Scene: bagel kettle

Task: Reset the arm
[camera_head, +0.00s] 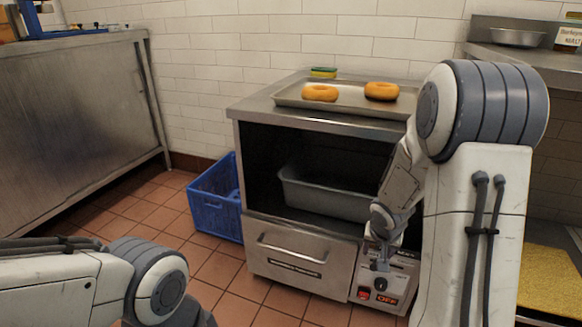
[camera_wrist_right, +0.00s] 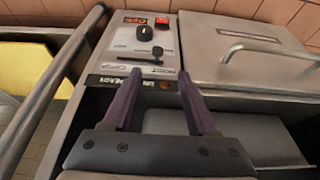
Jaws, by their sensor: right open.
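My right gripper (camera_head: 381,264) hangs in front of the right side of the steel cabinet (camera_head: 262,228), close to its control panel (camera_head: 395,276). In the right wrist view the gripper (camera_wrist_right: 160,78) has its two dark fingers apart with nothing between them. The control panel (camera_wrist_right: 143,45) lies beyond the fingertips there, with a black knob, a lever and a red switch. I cannot tell whether a finger touches the panel. My left arm shows at the lower left, but its gripper is out of view.
A grey tub (camera_head: 325,193) sits in the cabinet's open bay. Two bagels (camera_head: 320,93) (camera_head: 381,91) lie on a tray (camera_head: 289,99) on top, near a sponge (camera_head: 323,72). A blue crate (camera_head: 213,210) stands left of the cabinet. Tiled floor (camera_head: 135,208) is clear at left.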

